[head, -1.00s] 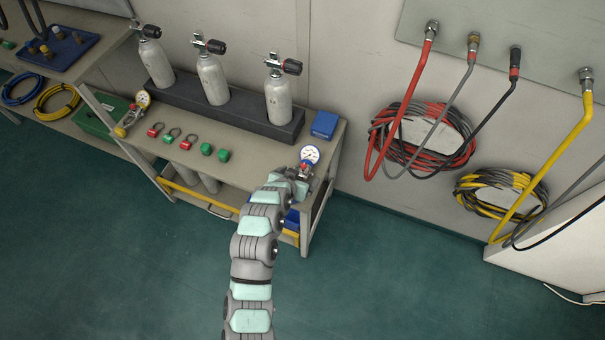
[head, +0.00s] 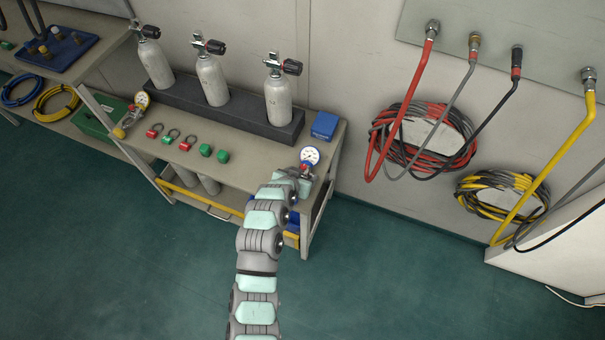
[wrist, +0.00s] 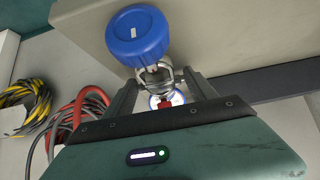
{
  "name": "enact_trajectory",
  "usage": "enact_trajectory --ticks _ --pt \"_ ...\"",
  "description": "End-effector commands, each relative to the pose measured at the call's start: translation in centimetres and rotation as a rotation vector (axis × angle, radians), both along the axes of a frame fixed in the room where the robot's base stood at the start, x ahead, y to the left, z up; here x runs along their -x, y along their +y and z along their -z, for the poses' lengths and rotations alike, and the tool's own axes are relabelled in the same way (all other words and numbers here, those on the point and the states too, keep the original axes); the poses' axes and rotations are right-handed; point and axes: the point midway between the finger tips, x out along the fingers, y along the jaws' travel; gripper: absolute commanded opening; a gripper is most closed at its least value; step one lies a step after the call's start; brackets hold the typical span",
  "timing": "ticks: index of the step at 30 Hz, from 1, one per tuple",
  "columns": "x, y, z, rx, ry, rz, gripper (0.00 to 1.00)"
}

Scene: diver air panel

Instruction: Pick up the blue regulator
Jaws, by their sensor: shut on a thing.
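The blue regulator has a round blue knob (wrist: 138,35), a metal body and a white-faced gauge with a blue rim. In the head view its gauge (head: 310,155) shows near the right end of the bench, just beyond my gripper (head: 301,177). In the wrist view my gripper (wrist: 158,92) has its two fingers on either side of the metal body below the knob, shut on it. The gauge sits partly hidden behind the gripper housing. I cannot tell whether the regulator touches the bench top.
Three grey cylinders (head: 278,100) stand in a dark rack (head: 245,120) along the back of the bench (head: 180,150). A blue box (head: 325,125) lies behind the regulator. Red and green tagged parts and another gauge (head: 142,99) lie to the left. Coiled hoses (head: 385,150) hang on the wall at right.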

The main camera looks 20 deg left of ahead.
Motion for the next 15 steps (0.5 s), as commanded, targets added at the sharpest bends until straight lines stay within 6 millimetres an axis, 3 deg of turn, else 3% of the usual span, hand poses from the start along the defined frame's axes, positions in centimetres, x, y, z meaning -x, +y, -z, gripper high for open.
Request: enact_trajectory --ticks 15 --pt "-0.01 0.01 -0.02 0.0 0.0 0.0 0.04"
